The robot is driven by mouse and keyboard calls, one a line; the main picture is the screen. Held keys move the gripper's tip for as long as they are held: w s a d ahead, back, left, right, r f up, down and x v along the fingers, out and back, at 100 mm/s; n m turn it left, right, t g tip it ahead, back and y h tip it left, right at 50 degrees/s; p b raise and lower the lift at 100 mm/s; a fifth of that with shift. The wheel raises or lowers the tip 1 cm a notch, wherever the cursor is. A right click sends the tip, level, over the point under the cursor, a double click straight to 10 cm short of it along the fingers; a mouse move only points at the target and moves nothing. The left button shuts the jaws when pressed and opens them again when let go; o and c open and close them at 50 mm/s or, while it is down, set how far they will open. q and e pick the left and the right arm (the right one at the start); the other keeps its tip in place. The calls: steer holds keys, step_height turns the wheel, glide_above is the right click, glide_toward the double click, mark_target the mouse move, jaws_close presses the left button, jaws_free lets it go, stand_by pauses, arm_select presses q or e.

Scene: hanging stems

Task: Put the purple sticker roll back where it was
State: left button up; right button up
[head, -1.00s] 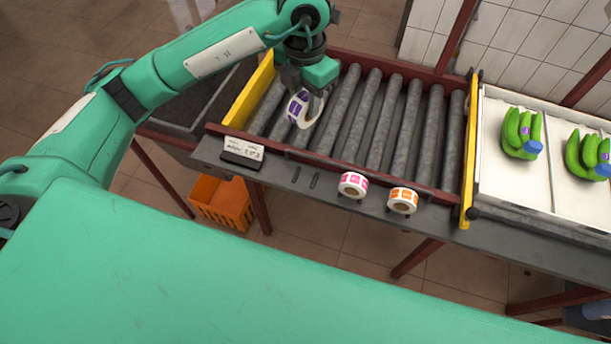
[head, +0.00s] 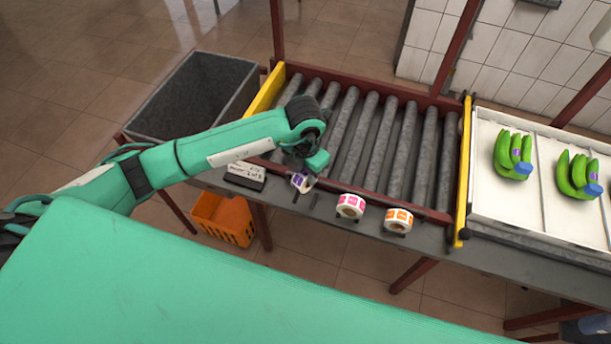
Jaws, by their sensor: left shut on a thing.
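The purple sticker roll (head: 301,183) is a white roll with purple labels. It is at the front ledge, left of the pink roll and right of the handwritten card. My left gripper (head: 303,172) is shut on it from above and hides part of it. I cannot tell whether the roll touches the ledge. Two dark slot marks (head: 314,200) show on the ledge just beside the roll. My right gripper is not in view.
A pink sticker roll (head: 350,206) and an orange sticker roll (head: 398,220) stand on the ledge to the right. A card (head: 245,172) stands to the left. Behind is a roller conveyor (head: 375,140) with a red rail. Green banana bunches (head: 513,155) lie on white trays at right.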

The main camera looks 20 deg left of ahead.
mark_target(305, 181)
arm_select(q)
step_height(305, 181, down, 3)
steer(key=shift+f+p, duration=0.2)
steer(key=shift+p, duration=0.25)
steer(key=shift+f, duration=0.1)
steer(key=shift+f+b, duration=0.25)
steer(key=shift+b, duration=0.05)
steer(key=o, duration=1.1)
steer(key=shift+r, duration=0.1)
